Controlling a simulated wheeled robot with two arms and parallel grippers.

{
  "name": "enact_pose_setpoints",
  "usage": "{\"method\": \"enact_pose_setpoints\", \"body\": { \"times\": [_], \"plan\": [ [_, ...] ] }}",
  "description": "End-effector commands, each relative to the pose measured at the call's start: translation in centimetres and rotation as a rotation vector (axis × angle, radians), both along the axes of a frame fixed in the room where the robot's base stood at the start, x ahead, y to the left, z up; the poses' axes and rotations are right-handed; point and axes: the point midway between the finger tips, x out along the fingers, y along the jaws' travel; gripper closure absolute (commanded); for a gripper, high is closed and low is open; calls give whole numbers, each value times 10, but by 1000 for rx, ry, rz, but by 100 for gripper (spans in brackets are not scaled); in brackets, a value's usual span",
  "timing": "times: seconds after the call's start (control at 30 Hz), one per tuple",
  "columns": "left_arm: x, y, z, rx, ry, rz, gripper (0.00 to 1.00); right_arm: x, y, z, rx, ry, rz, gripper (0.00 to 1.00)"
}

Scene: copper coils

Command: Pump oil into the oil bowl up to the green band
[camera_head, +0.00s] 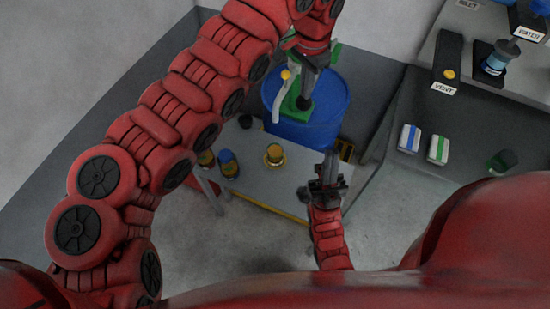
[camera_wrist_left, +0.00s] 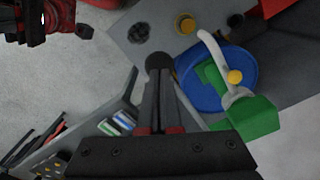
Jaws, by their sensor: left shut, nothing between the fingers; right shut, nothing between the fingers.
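A blue drum (camera_head: 333,100) stands behind the small grey table, with a green pump (camera_head: 298,110) on top. The pump has a pale curved spout (camera_head: 278,104) and a yellow knob (camera_head: 286,74); they also show in the left wrist view as the spout (camera_wrist_left: 212,48) and knob (camera_wrist_left: 235,77). My left gripper (camera_head: 303,102) is shut and empty, over the drum by the pump; touching cannot be told. A yellow round vessel (camera_head: 274,155), perhaps the oil bowl, sits on the table; its green band cannot be made out. My right gripper (camera_head: 331,156) is shut and empty at the table's right.
A grey bench at right carries a black VENT unit (camera_head: 447,65), a blue item (camera_head: 495,62), blue-striped (camera_head: 409,138) and green-striped (camera_head: 438,149) white blocks. Open floor lies in front of the table.

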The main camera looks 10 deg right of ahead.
Motion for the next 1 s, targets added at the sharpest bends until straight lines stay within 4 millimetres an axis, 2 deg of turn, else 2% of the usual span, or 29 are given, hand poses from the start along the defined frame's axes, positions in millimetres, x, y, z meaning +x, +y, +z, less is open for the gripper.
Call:
{"method": "enact_pose_setpoints", "body": {
  "times": [0.73, 1.0],
  "plan": [
    [1, -1, -48, 1, 2, 0, 100, 0, 0, -33, 0, 0, 0, 100],
    [1, -1, -40, 1, 0, 0, 100, 0, 0, -27, 0, 0, 0, 100]
  ]
}}
